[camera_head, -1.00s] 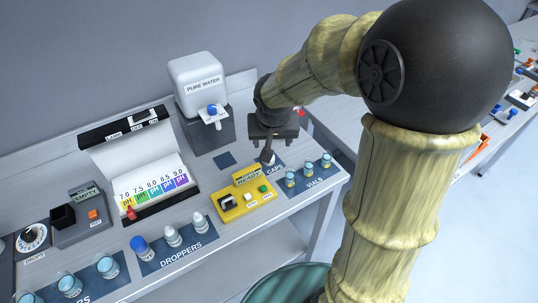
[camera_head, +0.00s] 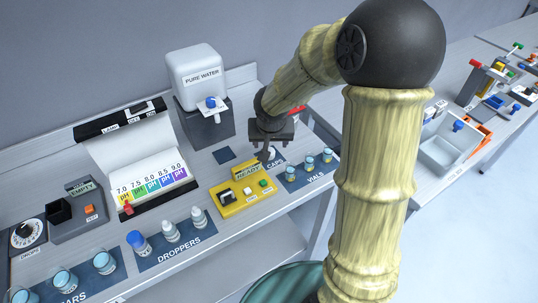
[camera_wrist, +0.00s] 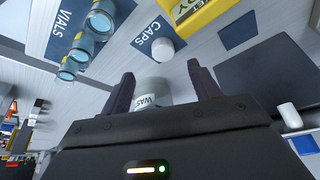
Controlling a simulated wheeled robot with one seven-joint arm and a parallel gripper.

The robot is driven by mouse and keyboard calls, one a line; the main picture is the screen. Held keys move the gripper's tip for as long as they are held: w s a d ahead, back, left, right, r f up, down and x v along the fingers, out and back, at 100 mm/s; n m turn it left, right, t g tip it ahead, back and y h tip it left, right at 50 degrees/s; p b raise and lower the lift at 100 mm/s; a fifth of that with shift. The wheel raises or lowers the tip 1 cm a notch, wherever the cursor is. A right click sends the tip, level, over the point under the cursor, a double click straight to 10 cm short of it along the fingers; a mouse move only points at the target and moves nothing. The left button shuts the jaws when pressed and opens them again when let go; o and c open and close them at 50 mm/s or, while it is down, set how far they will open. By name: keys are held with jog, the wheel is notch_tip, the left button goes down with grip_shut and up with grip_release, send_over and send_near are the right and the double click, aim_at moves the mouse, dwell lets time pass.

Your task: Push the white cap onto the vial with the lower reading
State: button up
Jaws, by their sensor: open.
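A white cap (camera_wrist: 162,49) lies on the dark CAPS mat (camera_wrist: 142,33) in the wrist view, just beyond my fingertips. My gripper (camera_wrist: 159,80) is open with nothing held. In the head view my gripper (camera_head: 268,145) hangs over the CAPS mat (camera_head: 276,163) and partly hides the cap. Three vials with blue liquid, a left one (camera_head: 290,173), a middle one (camera_head: 309,163) and a right one (camera_head: 326,155), stand uncapped on the VIALS mat (camera_head: 316,179). The yellow meter (camera_head: 226,205) shows READY on its display (camera_head: 248,172); no vial reading shows.
In the wrist view a grey container (camera_wrist: 152,95) with a partly hidden "WAS" label shows between my fingers. Dropper bottles (camera_head: 170,231), a pH colour chart (camera_head: 153,182) and a pure water dispenser (camera_head: 202,85) stand left. Another bench (camera_head: 445,170) is at right.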

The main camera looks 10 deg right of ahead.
jog(key=shift+x, duration=1.7)
jog(key=shift+b, duration=0.3)
jog(key=x, duration=0.5)
jog(key=shift+w+a+b, duration=0.25)
jog(key=shift+w+b, duration=0.05)
jog(key=shift+b, duration=0.1)
jog(key=shift+w, duration=0.15)
jog(key=shift+d, duration=0.15)
jog(key=shift+s+a, duration=0.2)
jog(key=shift+a, duration=0.05)
jog(key=shift+d, duration=0.15)
jog(key=c, duration=1.1)
